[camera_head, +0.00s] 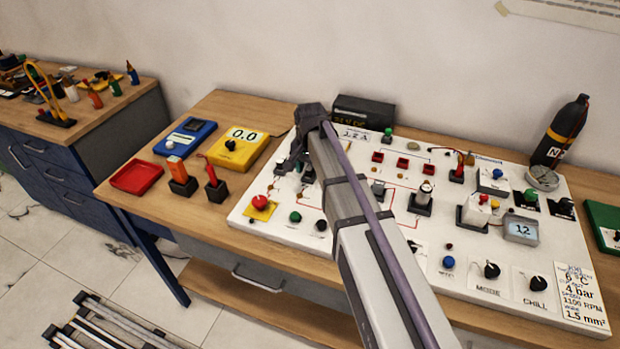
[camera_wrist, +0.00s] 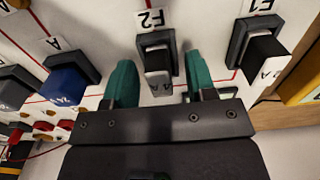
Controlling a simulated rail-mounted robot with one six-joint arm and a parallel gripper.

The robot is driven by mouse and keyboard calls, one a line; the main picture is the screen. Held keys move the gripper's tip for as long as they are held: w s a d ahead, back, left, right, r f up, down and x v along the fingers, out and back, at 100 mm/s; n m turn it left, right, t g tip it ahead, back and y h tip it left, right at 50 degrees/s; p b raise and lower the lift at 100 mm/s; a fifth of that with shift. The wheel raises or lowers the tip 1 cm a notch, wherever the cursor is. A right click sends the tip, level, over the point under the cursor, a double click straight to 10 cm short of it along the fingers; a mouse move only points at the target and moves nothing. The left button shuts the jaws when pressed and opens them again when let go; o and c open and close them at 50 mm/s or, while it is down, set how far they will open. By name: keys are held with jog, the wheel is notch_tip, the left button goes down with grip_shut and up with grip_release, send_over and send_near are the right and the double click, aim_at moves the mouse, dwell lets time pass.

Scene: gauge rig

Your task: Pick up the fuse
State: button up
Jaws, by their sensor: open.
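In the wrist view, a grey fuse (camera_wrist: 157,70) with a pale end marked "A" stands in a dark holder (camera_wrist: 158,42) labelled F2. My gripper (camera_wrist: 160,82) is open, with one green finger on each side of this fuse. I cannot tell whether either finger touches it. A black-and-white fuse (camera_wrist: 262,58) sits in the holder at the upper right, and a blue fuse (camera_wrist: 67,86) sits in one at the left. In the head view my gripper (camera_head: 291,160) is over the left part of the white panel (camera_head: 245,222); my arm hides the F2 fuse there.
Upright parts crowd the panel, including a red button (camera_head: 260,202) and a grey display box (camera_head: 521,229). A black box (camera_head: 363,112) stands behind. A yellow meter (camera_head: 238,147) and red tray (camera_head: 136,177) lie left of the panel. Bare wood shows at the table's front left.

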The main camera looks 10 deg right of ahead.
jog(key=shift+r, duration=0.1)
grip_shut()
dwell(0.3)
